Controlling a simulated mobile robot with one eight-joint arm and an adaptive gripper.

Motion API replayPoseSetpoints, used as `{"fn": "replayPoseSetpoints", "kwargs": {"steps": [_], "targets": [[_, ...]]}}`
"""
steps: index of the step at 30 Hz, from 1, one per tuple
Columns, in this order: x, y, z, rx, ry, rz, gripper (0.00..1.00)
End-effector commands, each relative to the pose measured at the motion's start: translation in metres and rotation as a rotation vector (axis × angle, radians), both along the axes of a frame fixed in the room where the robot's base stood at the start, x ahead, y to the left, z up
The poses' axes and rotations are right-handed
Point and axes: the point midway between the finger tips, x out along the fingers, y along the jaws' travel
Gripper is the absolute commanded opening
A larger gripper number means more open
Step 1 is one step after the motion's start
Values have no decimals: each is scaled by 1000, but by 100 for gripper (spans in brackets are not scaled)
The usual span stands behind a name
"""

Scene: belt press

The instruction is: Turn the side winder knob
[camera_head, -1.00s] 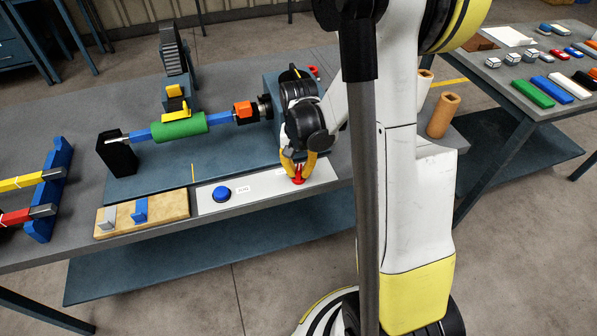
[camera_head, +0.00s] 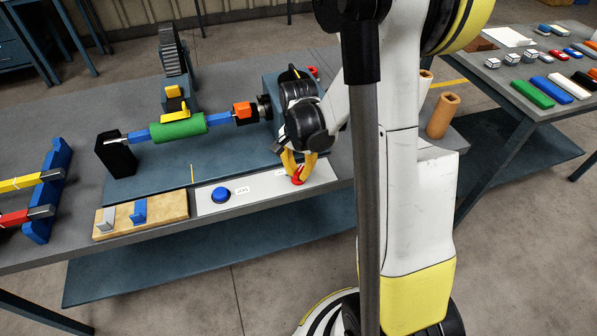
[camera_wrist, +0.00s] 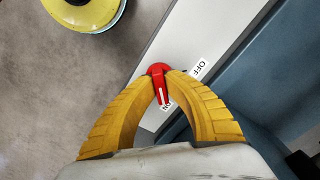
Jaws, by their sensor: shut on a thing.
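The side winder knob is red with a white pointer line (camera_wrist: 162,92). It sits on the pale control panel (camera_wrist: 186,50) between my yellow fingertips. In the wrist view its pointer points down the picture, toward the "ON" label; the "OFF" label (camera_wrist: 200,68) is to its upper right. My gripper (camera_wrist: 163,88) is shut on the knob, fingers on both sides. In the head view the knob (camera_head: 298,180) shows red under my gripper (camera_head: 297,168) at the panel's right end, partly hidden by the fingers.
A blue round button (camera_head: 220,194) is on the panel to the left. Behind stands the winder with a green roll (camera_head: 178,128) on a blue shaft and an orange block (camera_head: 243,112). A wooden board (camera_head: 165,208) lies front left. Floor shows beyond the table's front edge.

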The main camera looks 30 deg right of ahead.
Motion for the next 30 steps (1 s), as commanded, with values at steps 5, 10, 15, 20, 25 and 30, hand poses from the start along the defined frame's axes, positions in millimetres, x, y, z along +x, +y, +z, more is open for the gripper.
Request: {"fn": "replayPoseSetpoints", "kwargs": {"steps": [5, 10, 15, 20, 25, 30], "targets": [[0, 0, 0, 0, 1, 0, 0], [0, 0, 0, 0, 0, 0, 35], [0, 0, 0, 0, 0, 1, 35], [0, 0, 7, 0, 0, 1, 35], [-1, 0, 37, 0, 0, 1, 35], [0, 0, 76, 0, 0, 1, 35]]}}
